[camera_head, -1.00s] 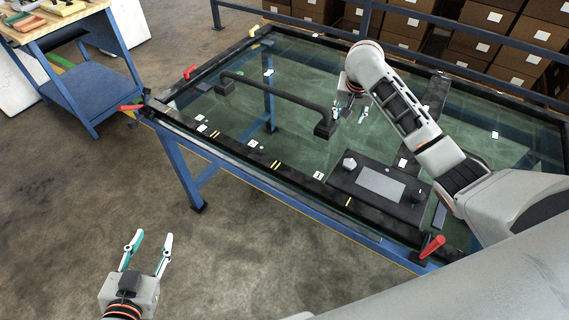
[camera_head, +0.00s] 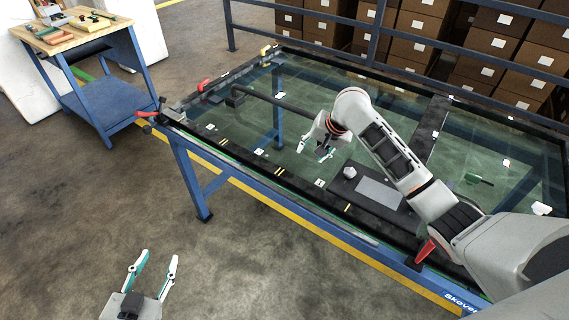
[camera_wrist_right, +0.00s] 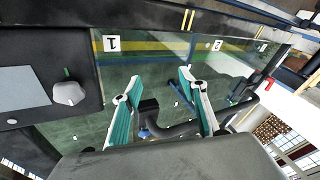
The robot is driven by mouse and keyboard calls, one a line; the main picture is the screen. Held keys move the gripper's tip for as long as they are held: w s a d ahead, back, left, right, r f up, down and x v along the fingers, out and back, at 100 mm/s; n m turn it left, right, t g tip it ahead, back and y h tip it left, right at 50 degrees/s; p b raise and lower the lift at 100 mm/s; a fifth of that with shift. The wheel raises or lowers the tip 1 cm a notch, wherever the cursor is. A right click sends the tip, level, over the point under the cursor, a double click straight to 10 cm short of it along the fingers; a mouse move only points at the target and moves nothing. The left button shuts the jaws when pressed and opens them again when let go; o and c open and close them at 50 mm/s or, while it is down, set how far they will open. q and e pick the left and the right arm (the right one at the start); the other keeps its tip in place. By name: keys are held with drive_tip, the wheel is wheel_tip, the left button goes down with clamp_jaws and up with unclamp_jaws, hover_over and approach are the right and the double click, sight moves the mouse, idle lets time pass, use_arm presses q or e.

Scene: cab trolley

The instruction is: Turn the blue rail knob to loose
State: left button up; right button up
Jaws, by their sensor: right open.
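No knob that is clearly blue shows. A pale grey faceted knob (camera_head: 349,172) sits on a dark panel (camera_head: 400,222) on the glass-topped trolley; the right wrist view shows the knob (camera_wrist_right: 68,93) with a green mark beside it. A small blue spot (camera_wrist_right: 144,134) shows beside the black bar, too small to identify. My right gripper (camera_head: 311,154) is open and empty above the glass, to the left of the grey knob and apart from it. Its fingers (camera_wrist_right: 158,76) are spread in the wrist view. My left gripper (camera_head: 159,256) is open and empty above the floor.
The black bar (camera_head: 262,98) stands on the trolley behind my right gripper. Red levers sit at the trolley's left corner (camera_head: 146,114) and front edge (camera_head: 425,250). A workbench (camera_head: 75,38) stands at left, and boxes (camera_head: 405,45) behind. The floor in front is clear.

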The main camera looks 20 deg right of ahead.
use_arm(q)
drive_tip(key=shift+s+f+b, duration=0.25)
drive_tip(key=shift+s+b, duration=0.05)
drive_tip(key=shift+s, duration=0.15)
use_arm(e)
drive_tip(key=a+y, duration=0.1)
drive_tip(key=a, duration=0.2)
drive_tip(key=s+a+y, duration=0.1)
drive_tip(key=a, duration=0.5)
drive_tip(key=shift+s+a+f+t+y, duration=0.15)
drive_tip(key=shift+a+f+t+y, duration=0.15)
drive_tip(key=shift+y, duration=0.1)
